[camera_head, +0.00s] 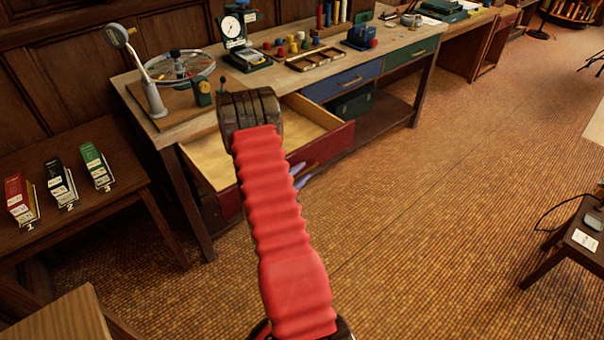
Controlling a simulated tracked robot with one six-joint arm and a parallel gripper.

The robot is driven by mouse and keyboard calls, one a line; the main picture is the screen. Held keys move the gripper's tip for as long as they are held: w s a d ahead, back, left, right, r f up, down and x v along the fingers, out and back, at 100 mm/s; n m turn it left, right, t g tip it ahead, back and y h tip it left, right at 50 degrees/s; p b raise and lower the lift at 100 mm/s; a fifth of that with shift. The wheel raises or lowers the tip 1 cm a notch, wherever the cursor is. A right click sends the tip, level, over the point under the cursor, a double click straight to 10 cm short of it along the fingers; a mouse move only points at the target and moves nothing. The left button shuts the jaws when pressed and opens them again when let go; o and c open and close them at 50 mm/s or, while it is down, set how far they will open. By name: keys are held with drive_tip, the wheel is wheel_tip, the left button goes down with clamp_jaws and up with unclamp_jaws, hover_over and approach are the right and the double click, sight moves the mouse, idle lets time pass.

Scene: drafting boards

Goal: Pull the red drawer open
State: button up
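The red drawer (334,146) is in the left part of the workbench. It stands pulled out, its pale wooden inside (205,160) showing and looking empty where I can see it. My arm's red sleeve crosses in front and hides the middle of the drawer front. Small pale purple parts beside the sleeve seem to be my gripper (299,176), close to the middle of the drawer front. The sleeve hides most of the gripper. I cannot make out the handle clearly, nor whether the fingers are closed on it.
The workbench (190,121) also has a blue drawer (342,80) and a green drawer (411,54), both closed. A low table (110,205) with several label-bearing boxes stands at left. A small dark table (578,240) is at right. The floor between is clear.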

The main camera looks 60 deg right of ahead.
drive_tip(key=shift+a, duration=0.1)
drive_tip(key=v, duration=1.3)
drive_tip(key=shift+a, duration=0.3)
